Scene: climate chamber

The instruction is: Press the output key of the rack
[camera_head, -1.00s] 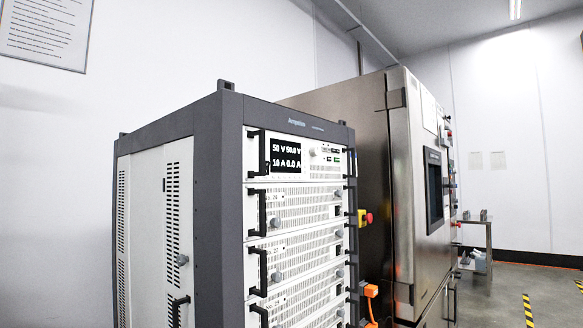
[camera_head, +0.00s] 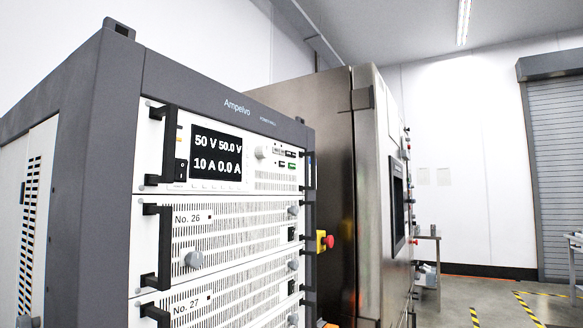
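The grey rack (camera_head: 75,150) fills the left half of the view, seen at an angle from its front. Its top unit has a white front panel (camera_head: 225,183) with a black display (camera_head: 217,158) reading 50 V, 50.0 V, 10 A and 0.0 A. A black rocker switch (camera_head: 181,170) is left of the display. A round knob (camera_head: 260,153) is right of it, with small dark keys or sockets and a green one beyond. Which of these is the output key is too small to read. My gripper is not in view.
Black handles (camera_head: 156,246) stick out from the rack front. A steel chamber (camera_head: 320,130) stands behind the rack. A red emergency button (camera_head: 327,242) juts out between them. Open floor with yellow-black tape (camera_head: 530,308) lies at the right, before a roller shutter (camera_head: 557,135).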

